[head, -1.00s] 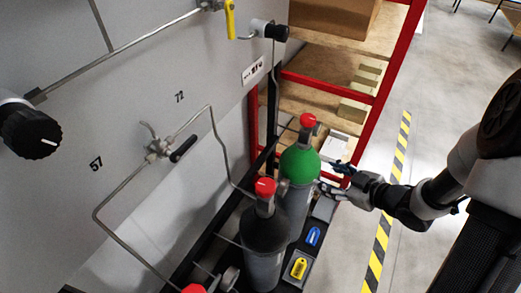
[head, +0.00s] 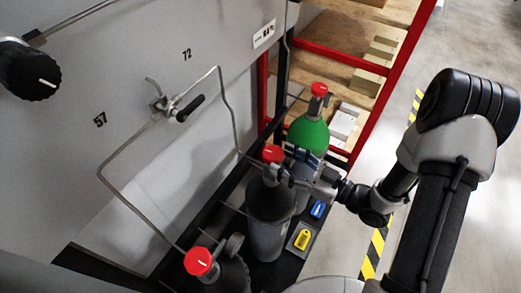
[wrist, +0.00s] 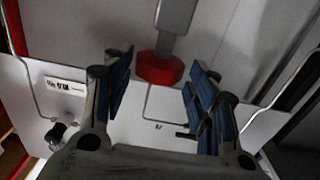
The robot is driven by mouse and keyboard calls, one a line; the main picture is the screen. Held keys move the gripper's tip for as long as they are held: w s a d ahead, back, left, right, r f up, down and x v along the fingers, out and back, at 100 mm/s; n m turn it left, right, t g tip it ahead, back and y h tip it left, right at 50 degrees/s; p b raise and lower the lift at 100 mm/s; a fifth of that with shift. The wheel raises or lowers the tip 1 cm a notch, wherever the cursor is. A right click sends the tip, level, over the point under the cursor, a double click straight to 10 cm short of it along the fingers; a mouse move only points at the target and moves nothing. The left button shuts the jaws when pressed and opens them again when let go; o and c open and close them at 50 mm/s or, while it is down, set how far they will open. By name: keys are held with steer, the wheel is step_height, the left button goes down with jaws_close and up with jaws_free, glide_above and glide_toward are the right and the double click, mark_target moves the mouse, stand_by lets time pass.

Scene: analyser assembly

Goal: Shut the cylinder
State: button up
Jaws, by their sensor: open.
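Gas cylinders stand in a row along the grey panel. The middle one, a dark grey cylinder (head: 268,208), has a red valve knob (head: 273,154). Behind it is a green-topped cylinder (head: 308,134) with a red knob (head: 319,89). In front is another dark cylinder (head: 232,274) with a red knob (head: 200,261). My gripper (head: 288,168) is open beside the middle cylinder's knob. In the wrist view a red knob (wrist: 160,69) shows between and beyond the blue-padded fingers of my gripper (wrist: 160,82), with space on both sides. Contact is not visible.
The grey panel (head: 150,90) with bent pipes and a black-handled valve (head: 185,110) rises on the left. A red-framed shelf (head: 395,70) stands behind. Yellow (head: 302,239) and blue (head: 318,209) tags lie beside the cylinders. Open floor lies to the right.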

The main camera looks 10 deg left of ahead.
steer(key=b+x, duration=0.1)
steer(key=x, duration=0.7)
steer(key=shift+w+a, duration=0.1)
steer(key=shift+a, duration=0.1)
steer(key=c, duration=0.9)
steer(key=shift+f, duration=0.1)
